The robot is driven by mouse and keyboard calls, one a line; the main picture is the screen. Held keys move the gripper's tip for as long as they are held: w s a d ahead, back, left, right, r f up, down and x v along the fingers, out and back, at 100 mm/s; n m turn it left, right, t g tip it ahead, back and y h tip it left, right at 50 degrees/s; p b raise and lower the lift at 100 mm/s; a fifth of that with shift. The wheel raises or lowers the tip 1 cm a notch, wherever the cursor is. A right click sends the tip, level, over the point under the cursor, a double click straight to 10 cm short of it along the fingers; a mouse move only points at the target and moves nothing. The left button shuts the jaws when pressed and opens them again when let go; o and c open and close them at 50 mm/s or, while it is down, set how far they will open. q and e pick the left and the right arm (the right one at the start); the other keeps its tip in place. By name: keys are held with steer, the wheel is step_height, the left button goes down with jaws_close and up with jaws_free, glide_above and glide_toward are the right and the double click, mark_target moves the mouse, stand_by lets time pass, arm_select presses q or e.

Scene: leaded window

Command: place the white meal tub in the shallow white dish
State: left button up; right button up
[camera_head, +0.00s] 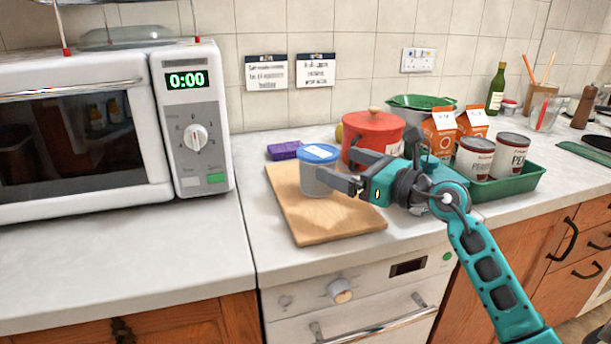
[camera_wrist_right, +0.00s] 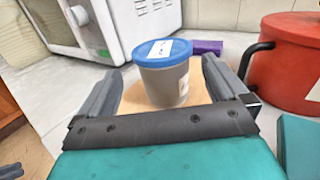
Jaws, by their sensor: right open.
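The meal tub (camera_head: 313,180), pale grey-white with a blue lid, stands upright on a wooden board (camera_head: 325,222). It also shows in the right wrist view (camera_wrist_right: 166,84), ahead of and between my finger lines. My right gripper (camera_head: 346,170) is open at the tub's right side in the head view, with its fingers pointing at the tub. In the right wrist view the gripper (camera_wrist_right: 160,66) holds nothing, and I cannot tell whether a finger touches the tub. I cannot make out a shallow white dish in either view. My left gripper is out of view.
A red pot (camera_head: 371,130) stands close behind my right gripper. A purple packet (camera_head: 285,150) lies behind the board. A green tray (camera_head: 525,185) with cans and cartons is at the right. A white microwave (camera_head: 190,90) stands left; the counter before it is clear.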

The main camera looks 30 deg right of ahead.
mark_target(317, 150)
steer(key=shift+d+f, duration=0.1)
steer(key=shift+f, duration=0.2)
steer(key=shift+w, duration=0.7)
steer(key=x, duration=0.5)
steer(key=shift+w+a+r, duration=0.25)
steer(key=shift+a+r, duration=0.05)
steer(key=shift+w, duration=0.2)
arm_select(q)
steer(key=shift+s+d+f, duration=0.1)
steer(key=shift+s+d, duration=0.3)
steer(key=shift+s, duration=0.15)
arm_select(e)
steer(key=shift+c, duration=0.2)
steer(key=c, duration=0.9)
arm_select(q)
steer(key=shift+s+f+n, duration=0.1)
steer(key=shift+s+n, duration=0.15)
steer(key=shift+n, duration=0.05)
arm_select(e)
steer(key=shift+r, duration=0.1)
steer(key=shift+c, duration=1.2)
